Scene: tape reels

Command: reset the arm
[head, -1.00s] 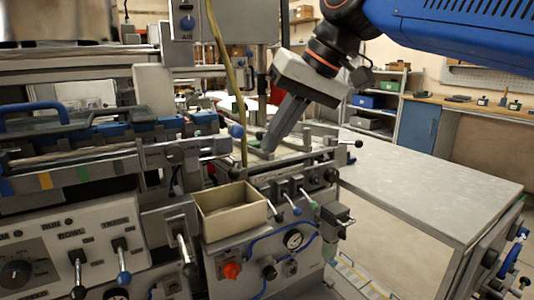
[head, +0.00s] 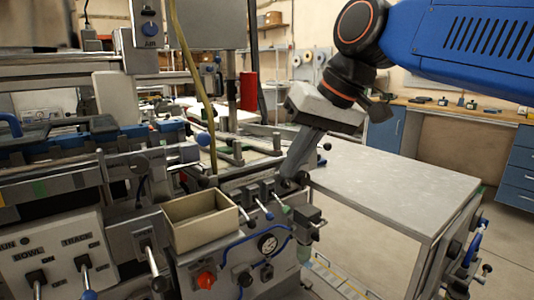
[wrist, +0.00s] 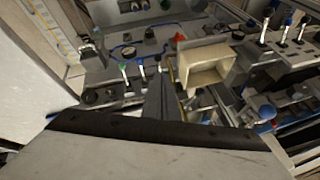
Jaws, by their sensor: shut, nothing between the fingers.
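My gripper (head: 287,180) is shut and empty. In the head view it points down and slightly left, its tip in front of the machine's right end, close to the small levers. The tip seems near a dark knob there, but I cannot tell whether they touch. In the wrist view the shut fingers (wrist: 162,100) point at the machine's front panel, with the levers (wrist: 140,68) just beyond and to the left. My blue arm comes in from the upper right of the head view.
An empty beige bin (head: 203,219) sits on the machine's front, left of my gripper. A gauge (head: 267,244) and a red knob (head: 205,280) are below. A bare grey table (head: 400,190) stands to the right. A yellow hose (head: 190,80) hangs at the left.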

